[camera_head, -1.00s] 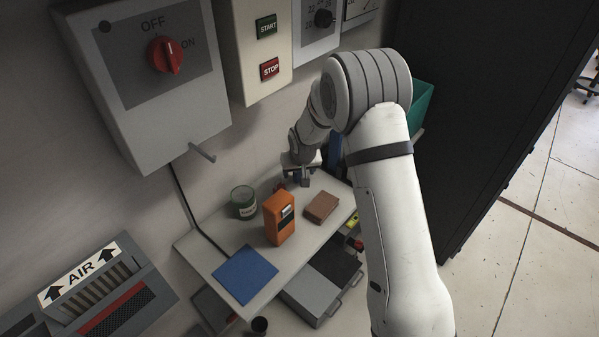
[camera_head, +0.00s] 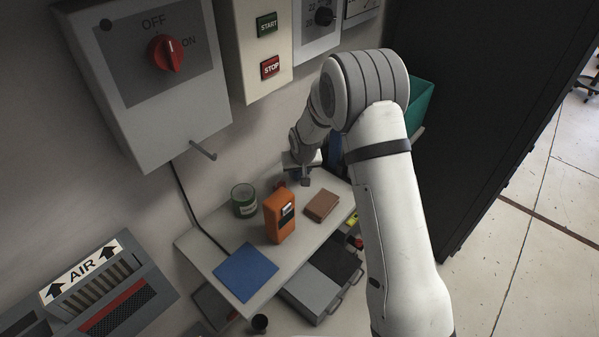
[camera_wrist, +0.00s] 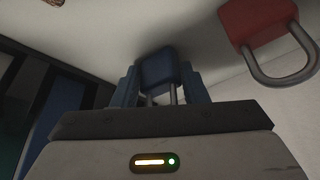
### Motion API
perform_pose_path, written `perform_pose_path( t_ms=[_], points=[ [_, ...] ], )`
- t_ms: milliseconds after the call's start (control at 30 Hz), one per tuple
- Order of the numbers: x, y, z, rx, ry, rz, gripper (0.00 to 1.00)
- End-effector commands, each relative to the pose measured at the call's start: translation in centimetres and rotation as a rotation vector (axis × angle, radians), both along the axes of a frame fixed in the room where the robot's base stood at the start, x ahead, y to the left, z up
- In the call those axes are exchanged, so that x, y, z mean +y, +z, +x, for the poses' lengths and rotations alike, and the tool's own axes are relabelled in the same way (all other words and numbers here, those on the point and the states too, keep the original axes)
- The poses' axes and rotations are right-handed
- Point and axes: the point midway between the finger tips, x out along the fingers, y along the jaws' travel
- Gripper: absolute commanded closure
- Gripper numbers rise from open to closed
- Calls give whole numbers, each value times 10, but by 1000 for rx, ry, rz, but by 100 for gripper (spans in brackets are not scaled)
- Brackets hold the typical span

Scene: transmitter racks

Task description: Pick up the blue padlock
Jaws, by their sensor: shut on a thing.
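The blue padlock (camera_wrist: 158,68) shows in the wrist view between the two blue fingers of my gripper (camera_wrist: 160,85). Its body is at the fingertips and its grey shackle points back toward the palm. My gripper is shut on it. In the head view my gripper (camera_head: 302,176) is at the back of the shelf, past the orange device; the padlock is too small and covered to make out clearly there. Whether it touches the shelf I cannot tell.
A red padlock (camera_wrist: 257,22) lies right beside the blue one. On the shelf (camera_head: 210,248) stand a green-labelled can (camera_head: 244,201), an orange device (camera_head: 279,216), a brown box (camera_head: 321,205) and a blue pad (camera_head: 245,273). Wall boxes (camera_head: 150,80) rise behind; a dark cabinet (camera_head: 480,100) stands right.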

Motion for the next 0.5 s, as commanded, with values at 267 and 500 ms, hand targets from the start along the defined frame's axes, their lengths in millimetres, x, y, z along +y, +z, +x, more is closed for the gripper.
perform_pose_path(
  t_ms=[267,500],
  points=[
    [0,7,0,-2,0,0,85],
    [0,53,1,-6,0,1,85]
  ],
)
